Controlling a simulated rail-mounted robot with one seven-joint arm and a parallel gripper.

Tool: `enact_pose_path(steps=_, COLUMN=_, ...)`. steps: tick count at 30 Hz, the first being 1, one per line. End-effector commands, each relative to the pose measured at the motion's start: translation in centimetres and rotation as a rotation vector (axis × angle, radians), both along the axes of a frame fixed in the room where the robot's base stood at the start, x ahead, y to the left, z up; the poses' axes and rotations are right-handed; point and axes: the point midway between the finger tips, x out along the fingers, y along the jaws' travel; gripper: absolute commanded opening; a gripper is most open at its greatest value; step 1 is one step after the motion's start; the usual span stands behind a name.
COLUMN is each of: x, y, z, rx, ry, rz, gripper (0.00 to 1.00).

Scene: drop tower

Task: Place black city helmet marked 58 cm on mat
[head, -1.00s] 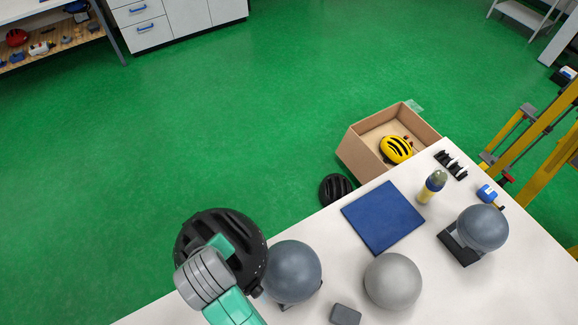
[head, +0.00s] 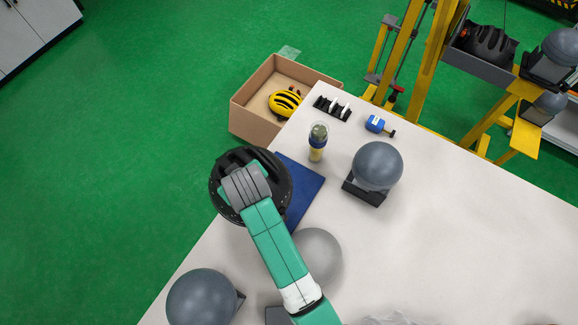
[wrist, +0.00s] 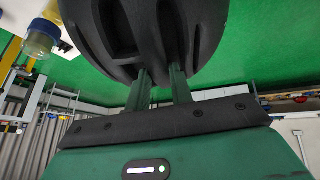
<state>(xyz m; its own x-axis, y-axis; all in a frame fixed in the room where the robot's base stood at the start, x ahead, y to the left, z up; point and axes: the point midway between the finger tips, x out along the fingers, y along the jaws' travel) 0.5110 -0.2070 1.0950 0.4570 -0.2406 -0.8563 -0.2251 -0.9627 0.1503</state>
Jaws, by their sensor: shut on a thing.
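My gripper (wrist: 160,90) is shut on a black helmet (head: 280,182), with both fingers at its shell in the wrist view (wrist: 205,45). In the head view the helmet is at the left edge of the blue mat (head: 308,188) and covers part of it. It seems held above the table edge; its exact height is unclear. My arm hides the middle of the helmet and the fingertips in the head view. No size mark can be read.
A grey ball (head: 318,255) is close to my arm, near the mat. A dark headform (head: 377,165) on a black base and a bottle (head: 318,142) stand beyond the mat. A cardboard box (head: 255,118) with a yellow helmet (head: 285,103) is past the table edge.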

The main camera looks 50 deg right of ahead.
Motion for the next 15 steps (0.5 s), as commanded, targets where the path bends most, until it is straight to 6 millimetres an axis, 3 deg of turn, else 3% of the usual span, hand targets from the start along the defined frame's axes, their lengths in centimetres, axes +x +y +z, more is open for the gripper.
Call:
enact_pose_path(steps=1, x=-0.2, y=-1.5, z=-1.3, rx=0.000, ry=0.001, rz=-0.018, gripper=0.00)
enact_pose_path(steps=6, x=-1.2, y=-5.6, z=-3.7, rx=0.002, ry=0.005, rz=-0.063, gripper=0.00)
enact_pose_path(steps=15, x=-2.3, y=-9.1, z=-5.7, rx=0.002, ry=0.008, rz=-0.103, gripper=0.00)
